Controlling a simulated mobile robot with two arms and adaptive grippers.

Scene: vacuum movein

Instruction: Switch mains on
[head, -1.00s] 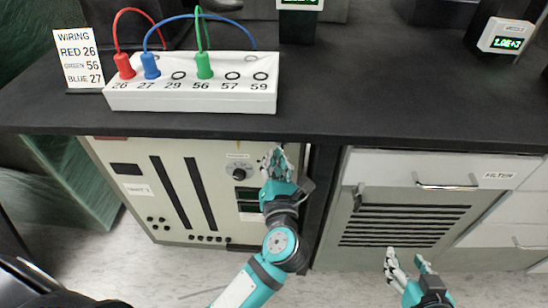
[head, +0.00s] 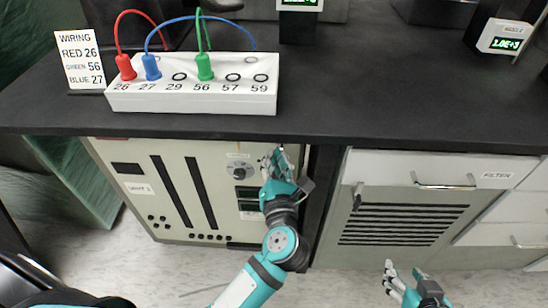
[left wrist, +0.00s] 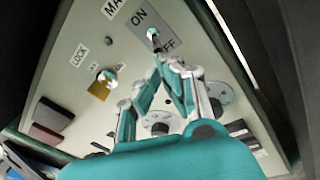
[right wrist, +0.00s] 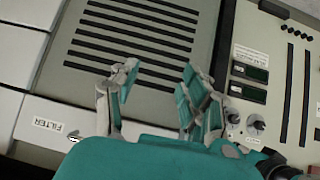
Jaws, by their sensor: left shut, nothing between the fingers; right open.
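The mains switch (left wrist: 152,34) is a small metal toggle on a grey plate, between the words ON and OFF, in the left wrist view. I cannot tell which way its lever is set. My left gripper (left wrist: 166,62) is shut and empty, its fingertips close to the switch on the OFF side; I cannot tell whether they touch it. In the head view this gripper (head: 277,158) is at the top right of the cream panel (head: 222,170) and hides the switch. My right gripper (head: 403,273) is open and empty in front of the vented cabinet; it also shows in the right wrist view (right wrist: 158,72).
A gold padlock (left wrist: 99,90) sits near the LOCK label, and round knobs (left wrist: 160,128) lie below the fingers. The black bench top (head: 390,95) overhangs the panel and carries a white socket box (head: 190,100) with red, blue and green cables. A drawer handle (head: 445,186) sticks out at right.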

